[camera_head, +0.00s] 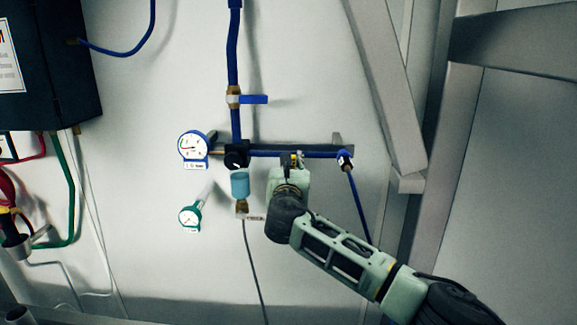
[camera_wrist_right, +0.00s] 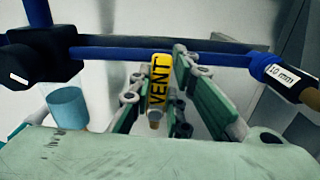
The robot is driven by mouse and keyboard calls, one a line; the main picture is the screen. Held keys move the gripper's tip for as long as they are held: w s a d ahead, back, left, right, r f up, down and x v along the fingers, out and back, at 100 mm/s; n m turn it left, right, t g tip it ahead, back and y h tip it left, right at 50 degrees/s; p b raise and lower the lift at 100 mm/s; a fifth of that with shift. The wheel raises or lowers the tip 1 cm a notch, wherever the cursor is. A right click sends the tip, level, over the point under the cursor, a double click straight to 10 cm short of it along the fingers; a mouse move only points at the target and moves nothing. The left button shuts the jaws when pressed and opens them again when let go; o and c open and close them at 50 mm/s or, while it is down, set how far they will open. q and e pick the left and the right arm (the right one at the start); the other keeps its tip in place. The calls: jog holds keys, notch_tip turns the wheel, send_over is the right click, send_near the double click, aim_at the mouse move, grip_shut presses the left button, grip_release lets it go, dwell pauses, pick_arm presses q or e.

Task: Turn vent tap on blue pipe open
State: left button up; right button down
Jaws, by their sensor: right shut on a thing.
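The blue pipe (camera_head: 318,154) runs level along the wall, and it crosses the top of the right wrist view (camera_wrist_right: 110,53). The vent tap (camera_head: 297,158) has a yellow handle marked VENT, which shows clearly in the right wrist view (camera_wrist_right: 159,82). The handle lies roughly across the line of the pipe. My right gripper (camera_head: 294,163) is at the tap, with a finger on each side of the handle in the right wrist view, shut on it. The fingers hide part of the tap in the head view. My left gripper is not in view.
A blue-handled valve (camera_head: 252,99) sits on the upright pipe. A round gauge (camera_head: 193,147), a black regulator knob (camera_head: 236,157) and a light blue filter bowl (camera_head: 240,184) are left of my gripper. A blue hose (camera_head: 357,199) and grey frame beams (camera_head: 386,90) are to the right.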

jog(key=shift+a+f+n, duration=0.15)
jog(key=shift+n, duration=0.25)
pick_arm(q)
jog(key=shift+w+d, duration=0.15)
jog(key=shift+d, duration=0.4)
pick_arm(e)
jog(key=c, duration=1.6)
grip_release()
jog(key=shift+a, duration=0.1)
jog(key=shift+c, duration=0.2)
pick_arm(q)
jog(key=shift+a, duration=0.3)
pick_arm(e)
jog(key=s, duration=1.2)
jog(key=shift+a, duration=0.15)
